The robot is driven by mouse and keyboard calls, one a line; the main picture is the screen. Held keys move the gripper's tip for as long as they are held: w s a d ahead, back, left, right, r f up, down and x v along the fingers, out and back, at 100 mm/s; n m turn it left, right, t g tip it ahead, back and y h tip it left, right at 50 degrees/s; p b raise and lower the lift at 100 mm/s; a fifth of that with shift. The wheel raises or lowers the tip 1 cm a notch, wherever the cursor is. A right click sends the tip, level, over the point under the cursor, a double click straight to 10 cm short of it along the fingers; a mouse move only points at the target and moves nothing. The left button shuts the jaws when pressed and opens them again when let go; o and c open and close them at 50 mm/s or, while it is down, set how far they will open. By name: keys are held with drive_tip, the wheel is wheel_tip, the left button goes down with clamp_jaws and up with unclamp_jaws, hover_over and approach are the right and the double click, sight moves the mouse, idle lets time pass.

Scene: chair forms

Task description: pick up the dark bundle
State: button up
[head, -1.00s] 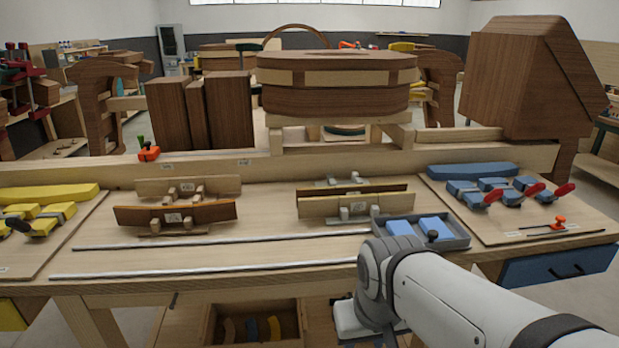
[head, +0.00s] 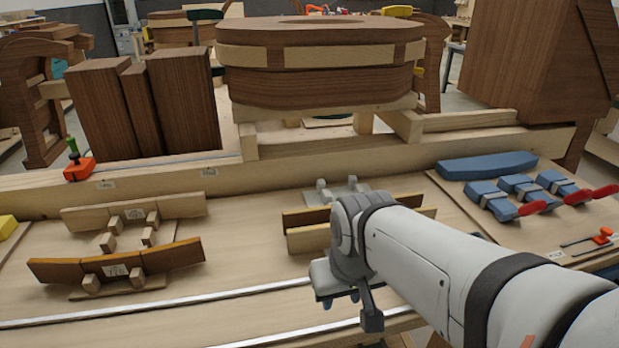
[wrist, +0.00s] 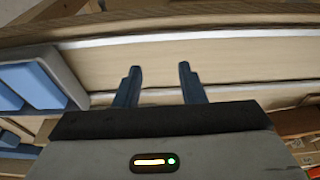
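I cannot tell for sure which thing is the dark bundle. Three upright dark brown blocks (head: 148,105) stand close together at the back left, behind the bench rail. A dark brown curved strip (head: 118,264) rests on pale supports at the left of the bench. My gripper (head: 340,297) hangs over the front part of the bench, partly hidden by my arm. In the wrist view, its two blue fingers (wrist: 158,69) are apart with nothing between them. They are over the bench top near a pale metal rod (wrist: 200,36).
A grey tray (wrist: 62,66) with blue blocks lies left of my fingers. Blue strapped bundles (head: 525,190) with red handles sit on the right board. The front left bench top is mostly clear.

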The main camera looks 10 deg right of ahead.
drive_tip(key=shift+o, duration=0.2)
drive_tip(key=shift+o, duration=0.2)
drive_tip(key=shift+w+d+r, duration=0.1)
drive_tip(key=w+d+r+m+g+h, duration=0.1)
drive_tip(key=w+d+r+m, duration=0.1)
drive_tip(key=w+m, duration=0.4)
drive_tip(key=w+d+r+m+h+p, duration=0.1)
drive_tip(key=w+m, duration=0.4)
drive_tip(key=w, duration=0.5)
drive_tip(key=w+d+r+m+g+h, duration=0.1)
drive_tip(key=w+d+r+m, duration=0.3)
drive_tip(key=w+d+m, duration=0.1)
drive_tip(key=shift+w+d+m+g+p, duration=0.15)
drive_tip(key=shift+w+m, duration=0.25)
drive_tip(key=shift+w, duration=0.3)
drive_tip(key=shift+w+d+m+g+p, duration=0.15)
drive_tip(key=shift+w+m, duration=0.25)
drive_tip(key=shift+w, duration=0.3)
drive_tip(key=shift+w+d, duration=0.1)
drive_tip(key=shift+w, duration=0.1)
drive_tip(key=shift+d+f+m, duration=0.1)
drive_tip(key=shift+f+m, duration=0.2)
drive_tip(key=shift+f, duration=0.1)
drive_tip(key=x, duration=0.4)
drive_tip(key=p+x, duration=0.1)
drive_tip(key=x, duration=0.1)
drive_tip(key=shift+d+f, duration=0.3)
drive_tip(key=shift+d, duration=0.1)
drive_tip(key=shift+c, duration=0.3)
